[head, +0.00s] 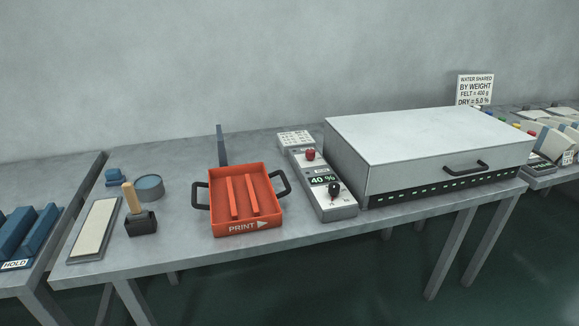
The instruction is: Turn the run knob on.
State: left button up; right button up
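A narrow grey control box (323,190) lies on the middle table, between the orange tray and the large grey-white machine. Neither of my grippers is in the head view.
The orange tray (261,223) marked PRINT, with black side handles, stands left of the control box. The big machine (352,164) with a drawer handle (466,166) stands right. A wooden-handled tool (142,223), a pale slab (93,228) and a blue round tin (149,187) lie left.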

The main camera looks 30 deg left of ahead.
aim_at(310, 153)
jog(key=k, duration=0.3)
jog(key=u, duration=1.2)
